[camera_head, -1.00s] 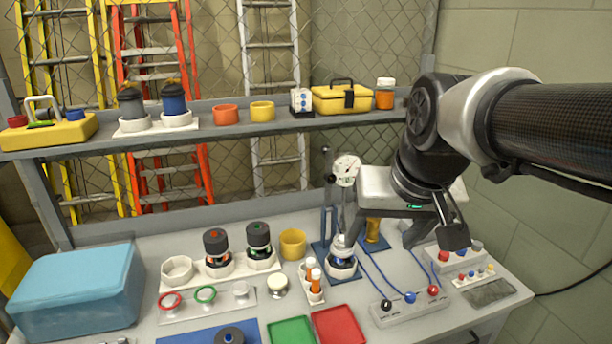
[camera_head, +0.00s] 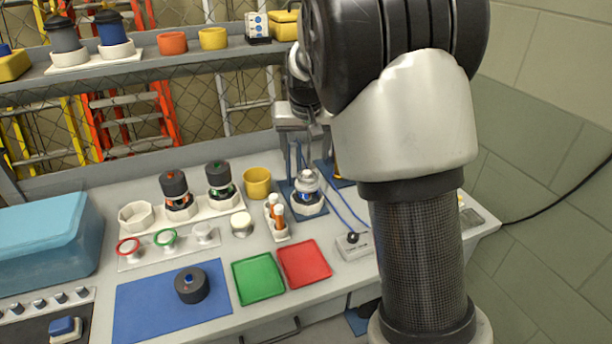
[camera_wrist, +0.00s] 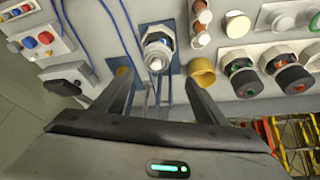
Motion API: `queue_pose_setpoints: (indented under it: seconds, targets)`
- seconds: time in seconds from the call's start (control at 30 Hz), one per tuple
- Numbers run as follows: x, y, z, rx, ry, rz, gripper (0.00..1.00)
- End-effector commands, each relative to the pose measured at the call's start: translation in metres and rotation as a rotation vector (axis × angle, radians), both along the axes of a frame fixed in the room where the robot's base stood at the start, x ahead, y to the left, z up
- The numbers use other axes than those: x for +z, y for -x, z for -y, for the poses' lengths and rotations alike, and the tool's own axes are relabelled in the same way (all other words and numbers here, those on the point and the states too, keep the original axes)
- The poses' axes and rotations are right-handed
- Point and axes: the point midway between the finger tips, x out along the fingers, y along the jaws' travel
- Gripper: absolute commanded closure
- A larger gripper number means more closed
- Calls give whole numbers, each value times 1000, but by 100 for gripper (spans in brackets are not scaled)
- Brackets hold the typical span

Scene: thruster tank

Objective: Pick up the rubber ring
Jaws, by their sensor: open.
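Two rings lie on a pale strip (camera_head: 185,249) on the bench in the head view: a red ring (camera_head: 129,247) at the left and a green ring (camera_head: 165,238) to its right. I cannot tell from the look which is the rubber one. My gripper (camera_wrist: 157,82) is open and empty in the wrist view, its fingers pointing at the bench. Between and beyond them is a clear-topped unit (camera_wrist: 157,48) on a blue base. In the head view, my gripper is to the right of both rings, at the back of the bench, largely hidden by my arm.
A yellow cup (camera_head: 257,182) and two dark-capped units stand behind the strip. A blue mat (camera_head: 150,318) with a black round part (camera_head: 192,286), a green tray (camera_head: 258,277) and a red tray (camera_head: 304,264) lie in front. A shelf (camera_head: 160,68) runs above the bench.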

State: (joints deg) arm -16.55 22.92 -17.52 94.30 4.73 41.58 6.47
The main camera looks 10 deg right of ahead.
Motion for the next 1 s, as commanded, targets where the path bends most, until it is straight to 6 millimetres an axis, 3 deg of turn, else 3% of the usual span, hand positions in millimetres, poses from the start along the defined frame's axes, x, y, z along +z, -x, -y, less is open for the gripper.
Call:
queue_pose_setpoints:
  seconds: [0.1,0.43,0.7,1.0]
  targets:
    - [-24,-9,3,-3,1,-2,33]
    - [-49,-20,5,-1,0,-1,33]
    - [-83,-37,13,0,0,-1,33]
    - [-89,-40,13,0,-1,1,33]
